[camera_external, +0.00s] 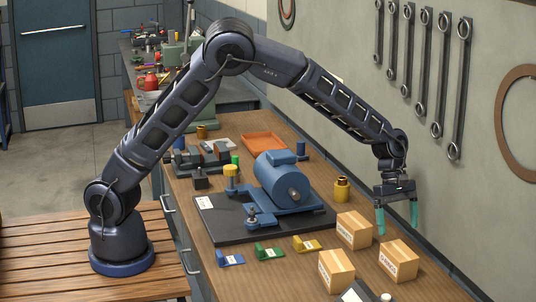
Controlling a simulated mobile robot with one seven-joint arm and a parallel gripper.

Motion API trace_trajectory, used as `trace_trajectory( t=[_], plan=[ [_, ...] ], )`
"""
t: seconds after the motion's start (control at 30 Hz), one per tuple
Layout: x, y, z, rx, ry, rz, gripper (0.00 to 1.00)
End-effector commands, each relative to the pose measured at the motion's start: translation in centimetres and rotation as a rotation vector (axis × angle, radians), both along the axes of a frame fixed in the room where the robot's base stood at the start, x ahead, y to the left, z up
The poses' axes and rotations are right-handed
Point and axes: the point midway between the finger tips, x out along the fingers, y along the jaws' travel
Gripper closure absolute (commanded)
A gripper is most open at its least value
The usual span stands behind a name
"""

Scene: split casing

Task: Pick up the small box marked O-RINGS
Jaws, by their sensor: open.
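Several small tan cardboard boxes stand near the front right end of the bench: one at the back (355,230), one at the right (398,261) and one at the front left (336,269). Each has a white label with dark marks too small to read, so I cannot tell which says O-RINGS. My gripper (397,229) points down with its two teal fingers apart and nothing between them. In the picture it is just right of the back box and above the right box. Its exact height over the bench is hard to tell.
A blue motor-like casing (284,181) sits on a dark plate (221,232) left of the boxes. Blue, green and yellow small blocks (269,252) lie before it. A brass bottle (341,190) stands behind the boxes. Wrenches (417,65) hang on the right wall.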

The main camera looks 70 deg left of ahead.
Motion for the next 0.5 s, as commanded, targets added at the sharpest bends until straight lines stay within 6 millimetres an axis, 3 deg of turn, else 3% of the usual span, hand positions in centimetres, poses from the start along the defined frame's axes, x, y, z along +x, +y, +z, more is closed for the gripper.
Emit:
trace_trajectory(
  t=[0.5],
  plan=[
    [0.0,-2.1,-5.1,0.001,0.0,0.001,0.15]
  ],
)
